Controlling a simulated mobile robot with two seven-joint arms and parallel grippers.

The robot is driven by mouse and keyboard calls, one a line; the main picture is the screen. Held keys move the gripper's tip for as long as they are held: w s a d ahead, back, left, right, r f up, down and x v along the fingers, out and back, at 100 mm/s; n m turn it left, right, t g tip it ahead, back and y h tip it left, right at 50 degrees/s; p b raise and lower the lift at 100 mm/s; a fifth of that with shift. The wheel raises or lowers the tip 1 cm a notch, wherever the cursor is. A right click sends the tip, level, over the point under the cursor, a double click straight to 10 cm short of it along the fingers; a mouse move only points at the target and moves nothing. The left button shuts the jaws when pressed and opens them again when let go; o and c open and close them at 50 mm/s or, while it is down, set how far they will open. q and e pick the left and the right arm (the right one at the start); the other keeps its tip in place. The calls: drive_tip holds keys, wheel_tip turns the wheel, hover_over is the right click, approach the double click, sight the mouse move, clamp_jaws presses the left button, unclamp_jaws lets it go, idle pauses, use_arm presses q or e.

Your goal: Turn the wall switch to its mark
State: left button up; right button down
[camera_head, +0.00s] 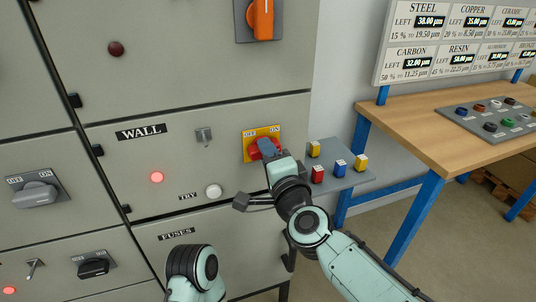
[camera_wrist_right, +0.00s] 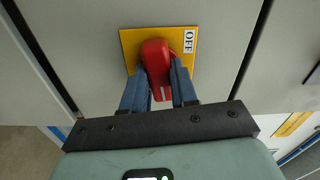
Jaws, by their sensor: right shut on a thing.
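The wall switch is a red handle (camera_head: 254,151) on a yellow plate (camera_head: 249,136) marked OFF at left and ON at right, on the WALL panel. My right gripper (camera_head: 266,149) is at the switch and hides part of the handle. In the right wrist view the blue fingers of my right gripper (camera_wrist_right: 160,88) are closed on both sides of the red handle (camera_wrist_right: 156,57). There the OFF label (camera_wrist_right: 188,42) shows at the plate's right, and the handle lies lengthwise between the fingers, slightly tilted. The ON label is not visible there.
A lit red lamp (camera_head: 157,177) and a white TRY button (camera_head: 213,191) are left of the switch. A grey shelf (camera_head: 347,181) with red, blue and yellow blocks is close at right. An orange handle (camera_head: 261,18) is above. A wooden table (camera_head: 440,127) stands further right.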

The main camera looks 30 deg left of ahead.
use_arm(q)
drive_tip(key=shift+w+a+f, duration=0.1)
drive_tip(key=shift+w, duration=0.05)
use_arm(e)
drive_tip(key=shift+m, duration=0.8)
drive_tip(key=c, duration=0.9)
unclamp_jaws()
use_arm(q)
wheel_tip(320, 180, down, 5)
drive_tip(key=w+a+b, duration=0.2)
drive_tip(key=b, duration=0.2)
drive_tip(key=shift+a+n+t+y, duration=0.3)
drive_tip(key=shift+y, duration=0.1)
use_arm(e)
drive_tip(key=v, duration=1.3)
drive_tip(key=shift+s+d, duration=0.1)
drive_tip(key=shift+d, duration=0.1)
use_arm(q)
drive_tip(key=shift+w, duration=0.1)
